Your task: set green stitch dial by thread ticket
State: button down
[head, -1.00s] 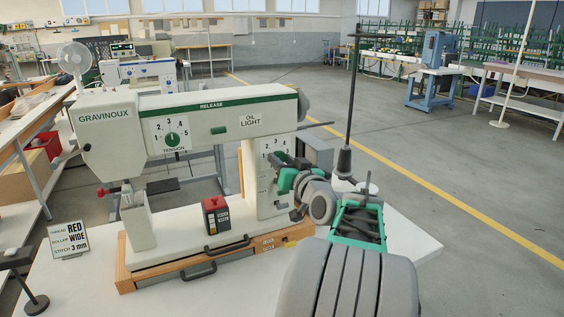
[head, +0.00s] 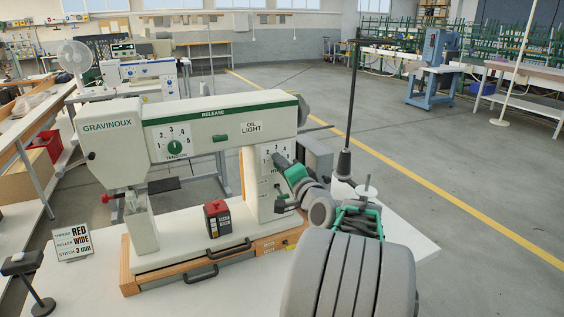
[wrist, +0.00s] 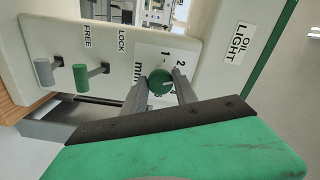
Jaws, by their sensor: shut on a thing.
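The green stitch dial (wrist: 160,82) sits on a white scale plate on the sewing machine's upright in the wrist view. A "1", a "2" and "mm" are readable; the rest of the scale is covered. My gripper (wrist: 162,92) is shut on the dial, one finger on each side. In the head view my gripper (head: 279,163) reaches the stitch plate (head: 268,151) from the right and hides the dial. The thread ticket (head: 74,243) stands at the front left and reads thread RED, roller WIDE, stitch 3 mm.
A green tension dial (head: 175,147) is on the machine arm. A grey lever (wrist: 43,72) and a green lever (wrist: 81,77) stand by FREE and LOCK labels. A red-topped block (head: 217,220) is on the machine bed. A thread stand (head: 347,130) rises behind my arm.

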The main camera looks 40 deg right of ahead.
jog(key=shift+m+p, duration=1.35)
jog(key=shift+m, duration=0.85)
jog(key=c, duration=1)
grip_release()
jog(key=b+v, duration=0.1)
jog(key=v, duration=0.6)
jog(key=shift+s+a, duration=0.2)
jog(key=shift+s, duration=0.2)
jog(key=shift+r, duration=0.1)
